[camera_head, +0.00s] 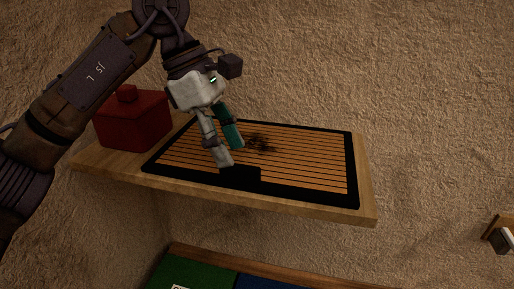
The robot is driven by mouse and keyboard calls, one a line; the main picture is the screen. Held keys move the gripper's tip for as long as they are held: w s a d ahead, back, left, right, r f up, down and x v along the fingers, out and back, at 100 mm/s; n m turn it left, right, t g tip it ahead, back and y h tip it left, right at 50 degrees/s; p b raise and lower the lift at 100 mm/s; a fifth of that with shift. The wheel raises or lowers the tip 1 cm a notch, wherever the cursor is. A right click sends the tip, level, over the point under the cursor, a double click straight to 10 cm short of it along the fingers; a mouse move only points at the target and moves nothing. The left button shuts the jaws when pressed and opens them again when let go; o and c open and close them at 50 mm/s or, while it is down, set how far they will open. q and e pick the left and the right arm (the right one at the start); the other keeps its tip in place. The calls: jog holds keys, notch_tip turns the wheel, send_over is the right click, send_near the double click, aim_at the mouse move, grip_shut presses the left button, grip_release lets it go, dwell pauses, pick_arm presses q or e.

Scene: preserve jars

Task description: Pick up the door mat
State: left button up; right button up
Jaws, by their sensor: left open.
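The door mat (310,164) lies flat on a wooden shelf (366,205). It has tan stripes, a black border and a dark smudge near its middle. My left gripper (231,157) is over the left half of the mat, fingers pointing down, open with nothing between them. One fingertip is close to a black patch at the mat's front edge; I cannot tell whether it touches. Part of the mat's back left is hidden behind the gripper. My right gripper is not in view.
A red lidded box (134,122) stands on the shelf's left end, close to the mat and behind my left arm. A rough wall rises behind the shelf. Below are green (190,272) and blue (262,283) surfaces with a wooden edge. A small wall fixture (499,238) is at the right.

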aim_at(239, 166)
pick_arm(q)
jog(key=p+x, duration=0.1)
jog(key=x, duration=0.2)
jog(key=shift+d+f+p, duration=0.2)
jog(key=shift+p, duration=0.2)
jog(key=shift+d+f, duration=0.15)
jog(key=shift+f, duration=0.35)
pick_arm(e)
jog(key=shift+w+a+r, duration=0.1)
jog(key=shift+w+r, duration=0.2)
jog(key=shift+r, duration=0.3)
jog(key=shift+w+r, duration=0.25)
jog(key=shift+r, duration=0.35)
pick_arm(q)
grip_shut()
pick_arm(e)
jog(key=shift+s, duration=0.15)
